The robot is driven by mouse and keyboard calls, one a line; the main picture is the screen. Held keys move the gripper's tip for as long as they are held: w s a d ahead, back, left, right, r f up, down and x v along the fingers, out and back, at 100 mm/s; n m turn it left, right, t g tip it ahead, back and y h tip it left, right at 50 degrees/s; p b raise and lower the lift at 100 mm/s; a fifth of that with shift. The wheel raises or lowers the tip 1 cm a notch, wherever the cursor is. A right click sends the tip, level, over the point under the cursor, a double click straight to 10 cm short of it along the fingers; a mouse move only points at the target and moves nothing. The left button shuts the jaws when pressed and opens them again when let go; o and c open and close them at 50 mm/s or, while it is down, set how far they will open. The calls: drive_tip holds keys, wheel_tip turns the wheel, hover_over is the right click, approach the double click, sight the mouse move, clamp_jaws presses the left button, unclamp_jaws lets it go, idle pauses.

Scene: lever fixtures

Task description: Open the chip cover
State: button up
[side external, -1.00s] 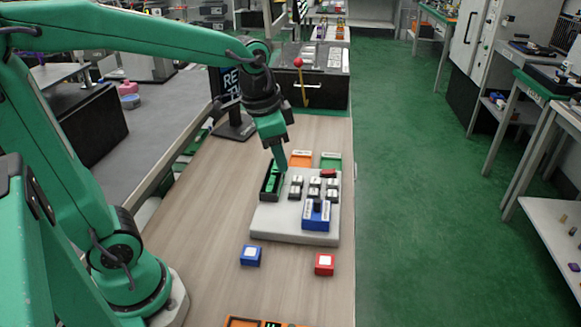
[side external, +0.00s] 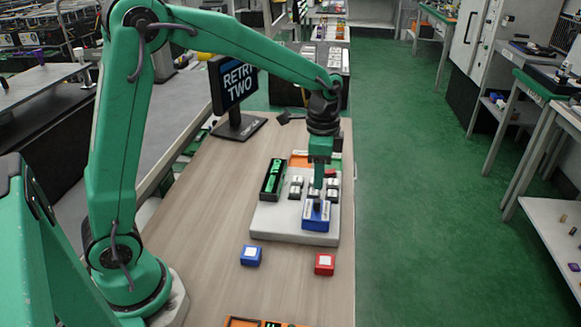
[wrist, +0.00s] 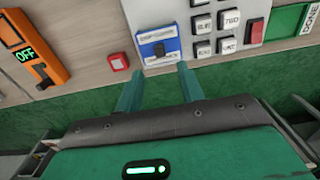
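A blue box (side external: 316,218) with a pale label band and a dark knob on top sits at the near right of the light grey panel (side external: 265,224). It also shows at the top of the wrist view (wrist: 150,34), where its lettering is too small to read. I take it for the chip cover, but cannot be sure. It looks closed. My gripper (side external: 318,189) points down just above or behind it in the side view. In the wrist view its two green fingers (wrist: 158,68) are spread apart, with nothing between them. I cannot tell whether they touch the box.
Several white keys (side external: 297,182) stand behind the blue box. A black tray (side external: 272,180) with green pieces is on the panel's left. A blue block (side external: 250,255) and a red block (side external: 324,264) lie in front.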

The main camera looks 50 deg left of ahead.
sight(318, 200)
drive_tip(key=shift+f, duration=0.15)
drive_tip(key=shift+f, duration=3.75)
clamp_jaws()
